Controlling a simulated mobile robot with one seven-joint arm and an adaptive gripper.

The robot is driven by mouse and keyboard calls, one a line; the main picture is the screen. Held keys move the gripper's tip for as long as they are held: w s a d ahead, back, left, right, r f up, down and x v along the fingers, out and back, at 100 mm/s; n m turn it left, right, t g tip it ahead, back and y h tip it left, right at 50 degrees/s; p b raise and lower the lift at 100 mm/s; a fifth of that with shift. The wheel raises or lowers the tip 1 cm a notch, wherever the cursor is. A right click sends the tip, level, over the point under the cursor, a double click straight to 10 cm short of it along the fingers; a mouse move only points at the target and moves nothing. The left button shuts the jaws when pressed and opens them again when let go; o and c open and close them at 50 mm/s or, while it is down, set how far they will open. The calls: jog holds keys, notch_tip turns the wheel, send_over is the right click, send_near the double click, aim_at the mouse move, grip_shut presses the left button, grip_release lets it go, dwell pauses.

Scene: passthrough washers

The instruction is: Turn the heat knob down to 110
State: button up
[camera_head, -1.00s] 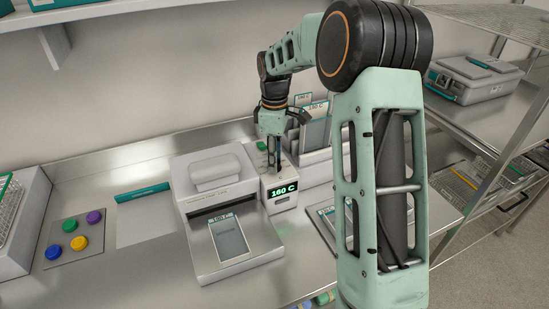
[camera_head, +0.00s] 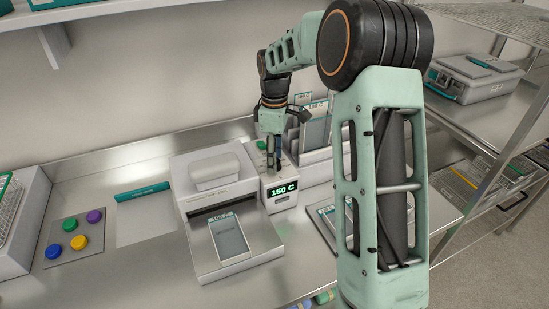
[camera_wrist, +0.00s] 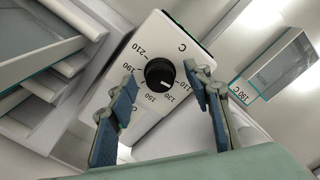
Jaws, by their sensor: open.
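The heat knob (camera_wrist: 160,72) is a small black dial on the white top of the control box, ringed by printed numbers from 110 to 210. Its white mark lies on the side facing the 130 and 150 numbers. The box's green display (camera_head: 282,189) reads 150 C. My gripper (camera_wrist: 161,82) is open, its two blue-padded fingers on either side of the knob with gaps visible between pads and knob. In the head view my gripper (camera_head: 274,162) points down over the control box; the knob is hidden there.
A white press-like machine (camera_head: 190,195) with a labelled plate (camera_head: 230,237) in its tray stands left of the box. A rack with upright cards (camera_head: 316,130) is close behind on the right. Coloured caps (camera_head: 69,225) lie at the left.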

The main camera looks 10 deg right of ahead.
notch_tip(320, 180, up, 12)
dwell(0.4)
jog(key=shift+f, duration=0.1)
